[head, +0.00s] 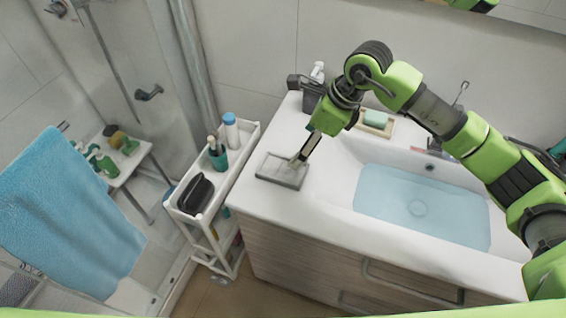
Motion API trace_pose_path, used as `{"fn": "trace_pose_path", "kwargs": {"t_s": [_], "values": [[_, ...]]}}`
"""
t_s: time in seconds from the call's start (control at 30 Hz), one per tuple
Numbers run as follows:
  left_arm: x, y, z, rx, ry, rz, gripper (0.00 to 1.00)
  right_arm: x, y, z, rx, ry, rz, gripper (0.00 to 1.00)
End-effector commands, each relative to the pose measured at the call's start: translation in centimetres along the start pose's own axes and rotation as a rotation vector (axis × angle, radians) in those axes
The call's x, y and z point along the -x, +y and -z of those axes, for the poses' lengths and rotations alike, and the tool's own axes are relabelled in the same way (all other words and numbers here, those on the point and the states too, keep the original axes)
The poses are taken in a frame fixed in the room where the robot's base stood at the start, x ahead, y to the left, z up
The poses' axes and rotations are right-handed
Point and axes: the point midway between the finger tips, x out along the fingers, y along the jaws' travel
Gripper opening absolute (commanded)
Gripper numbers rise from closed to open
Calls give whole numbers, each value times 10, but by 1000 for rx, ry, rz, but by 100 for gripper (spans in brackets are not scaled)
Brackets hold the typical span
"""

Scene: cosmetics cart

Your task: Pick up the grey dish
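The grey dish (268,178) is a shallow rectangular tray. It lies flat on the left end of the white washbasin counter. My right arm comes in from the right and reaches across the basin. My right gripper (298,161) points down at the dish, with its fingertips over the right part of the dish, by the far right corner. I cannot tell whether the fingers touch the rim or whether they are open or shut. My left gripper is not in view.
A white cart (244,160) with a dark case, a teal cup and a blue-capped bottle stands left of the counter. Behind my gripper are a dark container (311,98) and a soap dish with green soap (376,119). The water-filled basin (420,205) lies right.

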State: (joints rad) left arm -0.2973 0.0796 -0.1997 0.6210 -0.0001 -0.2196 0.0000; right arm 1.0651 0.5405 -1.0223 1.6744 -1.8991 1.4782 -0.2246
Motion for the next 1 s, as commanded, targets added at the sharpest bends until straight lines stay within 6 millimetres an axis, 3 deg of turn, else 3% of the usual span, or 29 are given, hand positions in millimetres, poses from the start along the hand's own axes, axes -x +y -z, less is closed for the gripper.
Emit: {"fn": "trace_pose_path", "kwargs": {"t_s": [0.2, 0.33, 0.47, 0.7, 1.0], "values": [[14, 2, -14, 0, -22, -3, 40, -37, 0, -1, -2, 1, -3, 78], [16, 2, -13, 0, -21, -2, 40, -47, 0, -1, 0, 1, -1, 78], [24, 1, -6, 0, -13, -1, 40, -55, 3, -1, -2, 3, -3, 78], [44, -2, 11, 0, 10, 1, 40, -90, 8, 0, -3, 2, -2, 78], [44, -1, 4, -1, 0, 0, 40, -101, 7, 2, 0, 0, 1, 78]]}}
